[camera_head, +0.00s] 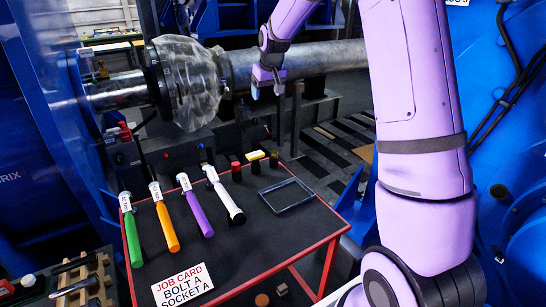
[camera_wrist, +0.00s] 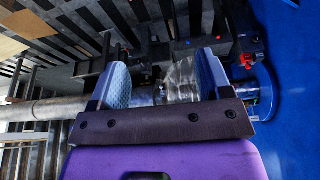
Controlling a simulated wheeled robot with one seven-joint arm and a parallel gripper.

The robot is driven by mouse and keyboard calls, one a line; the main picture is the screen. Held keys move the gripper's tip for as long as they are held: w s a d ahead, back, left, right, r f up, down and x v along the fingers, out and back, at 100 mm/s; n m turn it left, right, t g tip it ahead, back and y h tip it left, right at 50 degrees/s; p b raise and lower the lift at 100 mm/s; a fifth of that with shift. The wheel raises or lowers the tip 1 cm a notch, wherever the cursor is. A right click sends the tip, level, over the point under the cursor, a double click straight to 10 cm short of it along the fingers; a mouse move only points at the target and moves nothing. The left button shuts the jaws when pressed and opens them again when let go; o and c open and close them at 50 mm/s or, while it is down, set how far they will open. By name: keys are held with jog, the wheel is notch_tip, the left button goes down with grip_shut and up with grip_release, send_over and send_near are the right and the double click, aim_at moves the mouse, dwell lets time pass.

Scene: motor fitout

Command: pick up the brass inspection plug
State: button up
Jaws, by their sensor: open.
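I cannot single out the brass inspection plug with certainty. A small round copper-brown piece (camera_head: 262,300) lies low at the bottom of the head view, below the table's edge, with a small brown block (camera_head: 282,289) beside it. Either could be something else. My gripper (camera_head: 267,90) is up by the large shaft, well above and behind the table. In the wrist view my gripper (camera_wrist: 163,75) has its two blue pads wide apart with nothing held between them. No plug is recognisable in the wrist view.
A metal shaft (camera_head: 320,59) with a clear wrapped collar (camera_head: 190,83) runs behind.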

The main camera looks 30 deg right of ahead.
jog(key=w+d+f, duration=0.3)
jog(key=w+f, duration=0.1)
jog(key=f, duration=0.3)
jog(key=w+d+f, duration=0.3)
jog(key=w+f, duration=0.2)
jog(key=f, duration=0.2)
send_over(274, 152)
jog(key=s, duration=0.1)
jog(key=shift+m+g, duration=0.3)
jog(key=f, duration=1.5)
jog(key=shift+s+a, duration=0.15)
jog(key=shift+a, duration=0.2)
jog(key=x, duration=0.5)
jog(key=shift+s+d, duration=0.15)
jog(key=shift+d, duration=0.15)
jog(key=shift+x, duration=0.75)
jog(key=c, duration=1.1)
